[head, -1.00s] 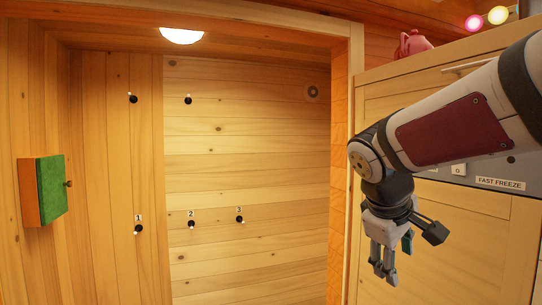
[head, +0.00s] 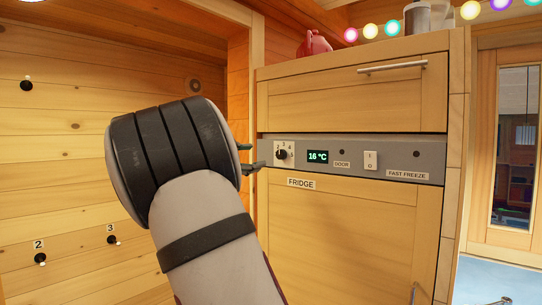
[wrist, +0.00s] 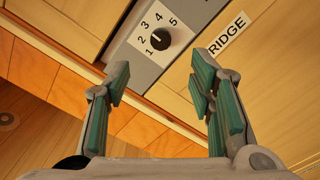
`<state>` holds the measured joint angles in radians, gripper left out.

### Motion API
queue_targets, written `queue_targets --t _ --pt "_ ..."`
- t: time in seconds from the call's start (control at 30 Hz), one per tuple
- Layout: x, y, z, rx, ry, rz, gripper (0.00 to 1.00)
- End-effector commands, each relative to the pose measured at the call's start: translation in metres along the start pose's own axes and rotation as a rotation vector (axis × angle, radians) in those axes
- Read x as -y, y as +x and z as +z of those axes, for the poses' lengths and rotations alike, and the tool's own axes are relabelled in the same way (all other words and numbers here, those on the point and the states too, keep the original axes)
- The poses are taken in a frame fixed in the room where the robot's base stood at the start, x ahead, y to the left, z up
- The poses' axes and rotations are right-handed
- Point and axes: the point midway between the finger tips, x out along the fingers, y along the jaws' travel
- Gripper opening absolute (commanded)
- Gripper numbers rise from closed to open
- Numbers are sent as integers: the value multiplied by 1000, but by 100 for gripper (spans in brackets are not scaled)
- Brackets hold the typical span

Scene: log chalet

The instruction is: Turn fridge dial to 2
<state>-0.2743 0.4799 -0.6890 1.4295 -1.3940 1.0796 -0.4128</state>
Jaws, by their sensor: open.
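The fridge dial (head: 284,153) is a small black knob on a white plate, at the left end of the grey control panel. The wrist view shows the dial (wrist: 159,38) with numbers 1 to 5 around it; its pointer is too small to read surely. My gripper (head: 250,157) shows only its fingertips past my arm, just left of the dial. In the wrist view my gripper (wrist: 159,68) is open and empty, its green-padded fingers spread below the dial, apart from it.
The grey panel (head: 350,158) also carries a display (head: 318,156) reading 16 °C, a white switch (head: 371,160) and a FAST FREEZE label (head: 407,175). A drawer (head: 350,96) with a bar handle is above. Numbered hooks (head: 40,258) are on the left wall.

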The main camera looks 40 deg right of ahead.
Motion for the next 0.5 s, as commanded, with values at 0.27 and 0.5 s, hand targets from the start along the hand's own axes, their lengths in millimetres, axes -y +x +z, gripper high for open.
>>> queue_targets --t 0.27,0.5 --pt "1 54 2 3 1 -3 49" --pt "2 98 1 1 0 -3 49"
